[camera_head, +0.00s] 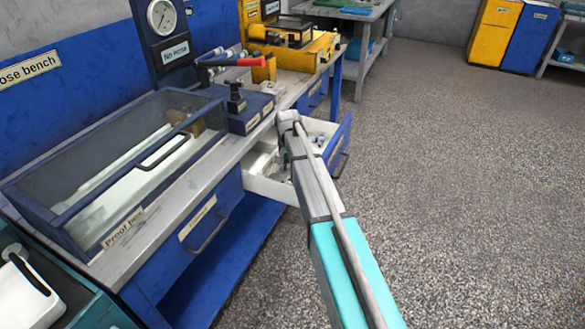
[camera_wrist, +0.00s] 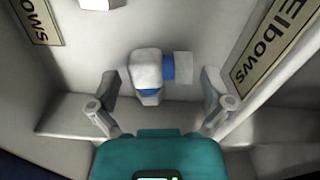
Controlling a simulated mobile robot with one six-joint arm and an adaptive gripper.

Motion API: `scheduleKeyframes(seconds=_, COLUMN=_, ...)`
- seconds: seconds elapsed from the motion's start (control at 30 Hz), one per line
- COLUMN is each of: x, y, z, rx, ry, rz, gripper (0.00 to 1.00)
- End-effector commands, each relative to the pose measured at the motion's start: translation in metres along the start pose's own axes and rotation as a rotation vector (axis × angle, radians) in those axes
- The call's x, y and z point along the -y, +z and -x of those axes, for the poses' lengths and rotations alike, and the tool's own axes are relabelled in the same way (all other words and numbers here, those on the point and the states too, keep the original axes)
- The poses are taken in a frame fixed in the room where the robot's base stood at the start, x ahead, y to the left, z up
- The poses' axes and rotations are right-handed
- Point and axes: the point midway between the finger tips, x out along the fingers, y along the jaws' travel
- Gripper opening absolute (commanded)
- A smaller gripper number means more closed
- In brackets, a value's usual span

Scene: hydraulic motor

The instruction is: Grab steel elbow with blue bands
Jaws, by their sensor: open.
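A steel elbow with blue bands (camera_wrist: 147,68) lies in a white drawer compartment in the wrist view, one arm pointing right and one toward my gripper. My gripper (camera_wrist: 160,95) is open, with one finger to the left of the elbow and one to the right, both apart from it. In the head view, the open drawer (camera_head: 277,190) sits under the bench, and my arm reaches over it.
A label reading "Elbows" (camera_wrist: 275,42) is on the right compartment wall. Another white piece (camera_wrist: 101,4) shows at the top edge. A low divider (camera_wrist: 60,119) crosses near my fingers. The floor right is clear.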

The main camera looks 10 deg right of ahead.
Motion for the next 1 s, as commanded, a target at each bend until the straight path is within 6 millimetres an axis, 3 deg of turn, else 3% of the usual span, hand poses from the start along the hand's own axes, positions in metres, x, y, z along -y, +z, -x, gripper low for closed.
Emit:
scheduleKeyframes(seconds=0.1, x=0.0001, y=0.0001, z=0.0000, rx=0.000, ry=0.000, rz=0.000, gripper=0.98)
scheduleKeyframes(seconds=0.53, x=0.0001, y=0.0001, z=0.0000, rx=0.000, ry=0.000, rz=0.000, gripper=0.18)
scheduleKeyframes(seconds=1.0, x=0.0000, y=0.0001, z=0.0047, rx=0.000, ry=0.000, rz=0.000, gripper=0.17)
